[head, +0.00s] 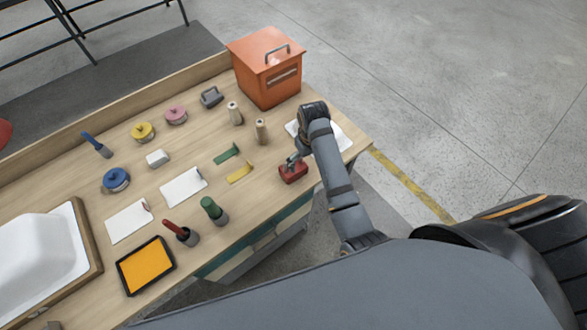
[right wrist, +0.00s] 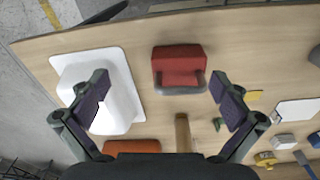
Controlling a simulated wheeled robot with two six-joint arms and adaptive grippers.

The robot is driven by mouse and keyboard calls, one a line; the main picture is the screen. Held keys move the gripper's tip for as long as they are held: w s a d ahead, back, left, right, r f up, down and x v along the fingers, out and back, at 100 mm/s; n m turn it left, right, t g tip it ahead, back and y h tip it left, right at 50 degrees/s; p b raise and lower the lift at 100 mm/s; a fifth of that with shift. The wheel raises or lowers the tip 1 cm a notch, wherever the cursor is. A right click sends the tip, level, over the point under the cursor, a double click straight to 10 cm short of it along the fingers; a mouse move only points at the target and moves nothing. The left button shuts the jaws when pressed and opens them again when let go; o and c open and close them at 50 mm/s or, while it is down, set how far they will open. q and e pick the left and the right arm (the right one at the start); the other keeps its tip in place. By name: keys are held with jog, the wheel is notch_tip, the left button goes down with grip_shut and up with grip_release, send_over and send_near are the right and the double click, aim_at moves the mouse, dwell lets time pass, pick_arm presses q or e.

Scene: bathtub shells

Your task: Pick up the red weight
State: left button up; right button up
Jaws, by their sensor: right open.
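The red weight (head: 293,172) sits on the wooden table near its front right edge, a small red block with a grey handle. In the right wrist view the red weight (right wrist: 179,68) lies ahead of the fingers, between their lines, with its grey handle on the near side. My right gripper (head: 296,158) is just above the weight in the head view. In the right wrist view my right gripper (right wrist: 165,95) has its fingers spread wide with nothing between them. The fingers appear apart from the weight. My left gripper is not in view.
A white shell on a white board (right wrist: 120,90) lies close beside the weight. An orange box (head: 268,70), a grey weight (head: 211,97), wooden pegs (head: 261,131), and yellow (head: 240,173) and green (head: 227,153) scrapers are nearby. A white tub (head: 35,255) stands at the left.

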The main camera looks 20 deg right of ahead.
jog(key=shift+n+g, duration=0.4)
jog(key=shift+n, duration=0.2)
jog(key=w+a, duration=0.1)
jog(key=w+a+r, duration=0.1)
jog(key=w+a, duration=0.1)
jog(key=w, duration=0.1)
jog(key=shift+a+r, duration=0.2)
jog(key=shift+r, duration=0.05)
notch_tip(320, 180, down, 5)
jog(key=shift+s+r+p, duration=0.1)
jog(key=shift+s+p, duration=0.05)
jog(key=shift+p, duration=0.25)
jog(key=shift+f, duration=0.65)
jog(key=f+p, duration=0.1)
jog(key=f, duration=0.3)
jog(key=shift+a+f, duration=0.2)
jog(key=c, duration=1.7)
jog(key=shift+w+r, duration=0.2)
